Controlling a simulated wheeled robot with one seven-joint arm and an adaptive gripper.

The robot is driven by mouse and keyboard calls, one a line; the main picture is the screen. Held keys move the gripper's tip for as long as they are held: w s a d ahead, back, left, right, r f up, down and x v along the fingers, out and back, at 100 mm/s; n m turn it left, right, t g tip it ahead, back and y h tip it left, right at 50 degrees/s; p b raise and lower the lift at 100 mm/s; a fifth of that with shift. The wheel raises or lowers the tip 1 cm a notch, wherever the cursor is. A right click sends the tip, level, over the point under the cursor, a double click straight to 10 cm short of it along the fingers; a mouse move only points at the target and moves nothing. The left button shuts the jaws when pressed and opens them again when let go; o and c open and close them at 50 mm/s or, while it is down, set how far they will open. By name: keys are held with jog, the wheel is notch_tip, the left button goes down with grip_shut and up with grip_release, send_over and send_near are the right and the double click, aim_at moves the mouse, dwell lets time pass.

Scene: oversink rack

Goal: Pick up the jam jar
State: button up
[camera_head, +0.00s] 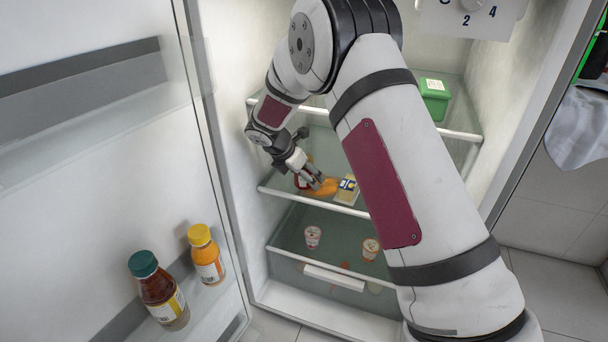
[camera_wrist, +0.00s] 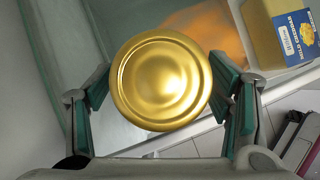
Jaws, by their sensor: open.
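The jam jar's round gold lid (camera_wrist: 160,82) fills the middle of the wrist view, seen from above. My gripper (camera_wrist: 165,95) is open, with one green-padded finger on each side of the lid. The fingers look very close to the rim; I cannot tell whether they touch. The jar's body is hidden under the lid. In the head view my gripper (camera_head: 312,180) is over the middle fridge shelf, and the jar is mostly hidden behind it.
A cheddar pack (camera_head: 347,189) lies just right of an orange item (camera_head: 328,187) on the same shelf. Two small cups (camera_head: 313,237) (camera_head: 370,248) are lower down. A green box (camera_head: 434,98) is on the upper shelf. The open door holds two bottles (camera_head: 158,290) (camera_head: 206,254).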

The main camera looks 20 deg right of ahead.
jog(key=c, duration=1.5)
jog(key=shift+c, duration=0.2)
jog(key=shift+r, duration=0.15)
